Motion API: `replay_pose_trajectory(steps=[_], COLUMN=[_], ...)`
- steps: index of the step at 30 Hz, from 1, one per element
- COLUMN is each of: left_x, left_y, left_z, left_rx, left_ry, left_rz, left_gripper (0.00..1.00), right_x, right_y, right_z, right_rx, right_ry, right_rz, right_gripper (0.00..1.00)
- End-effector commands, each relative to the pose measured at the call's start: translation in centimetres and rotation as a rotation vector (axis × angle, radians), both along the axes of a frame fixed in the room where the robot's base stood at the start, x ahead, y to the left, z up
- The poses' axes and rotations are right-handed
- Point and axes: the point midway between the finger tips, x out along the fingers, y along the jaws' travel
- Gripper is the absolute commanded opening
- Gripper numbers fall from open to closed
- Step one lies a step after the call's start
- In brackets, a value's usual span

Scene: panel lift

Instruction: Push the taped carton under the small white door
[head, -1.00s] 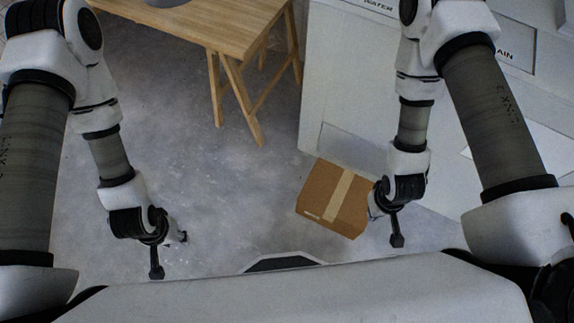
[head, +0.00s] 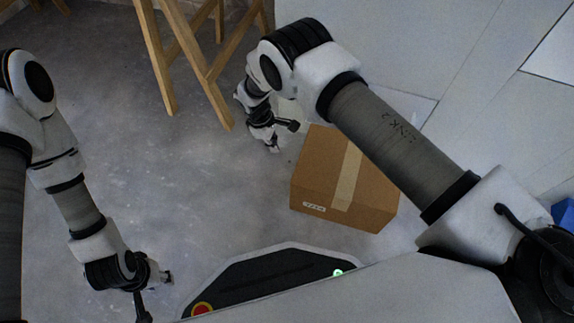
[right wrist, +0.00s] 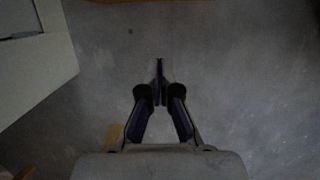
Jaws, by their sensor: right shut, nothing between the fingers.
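The brown taped carton (head: 320,185) stands on the floor, closed, with a pale tape strip over its top. My right arm crosses above its right side and hides part of it. A low white panel (head: 412,106), perhaps the small white door, shows in the white wall behind the carton, mostly hidden by that arm. My right gripper (head: 274,147) is left of the carton's far left corner, apart from it. In the right wrist view its fingers (right wrist: 160,68) are shut and empty above bare floor. My left gripper (head: 168,277) hangs at lower left, away from the carton; its jaws are unclear.
Wooden table legs (head: 215,70) stand at the back, left of the white wall (head: 440,40). A blue object (head: 563,212) is at the right edge. Grey floor (head: 150,170) is clear left of the carton. My own base lies just in front of the carton.

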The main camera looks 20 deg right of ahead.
Motion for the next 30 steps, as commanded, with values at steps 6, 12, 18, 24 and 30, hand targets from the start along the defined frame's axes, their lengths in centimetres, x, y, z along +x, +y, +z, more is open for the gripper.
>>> replay_pose_trajectory(steps=[6,12,18,24,30], left_x=[0.1,0.2,0.3,0.3,0.3], left_y=[0.0,0.1,0.1,0.1,0.1], left_z=[-2.3,-4.7,-5.6,-5.9,-5.8], left_rx=[0.000,0.001,0.001,0.001,0.001], left_ry=[-0.002,-0.005,-0.007,-0.008,-0.008], left_rz=[0.003,0.008,0.011,0.012,0.012], left_gripper=[0.40,0.40,0.40,0.40,0.40], right_x=[-0.7,-1.3,-2.8,-3.6,-3.6], right_y=[-0.9,-1.7,-4.1,-5.3,-5.3], right_z=[-4.2,-8.6,-9.1,-9.0,-8.9], right_rx=[0.001,0.001,-0.001,0.001,0.001], right_ry=[0.003,0.003,0.001,0.000,0.000], right_rz=[-0.004,-0.005,-0.006,-0.004,-0.004], right_gripper=[0.00,0.00,0.00,0.00,0.00])
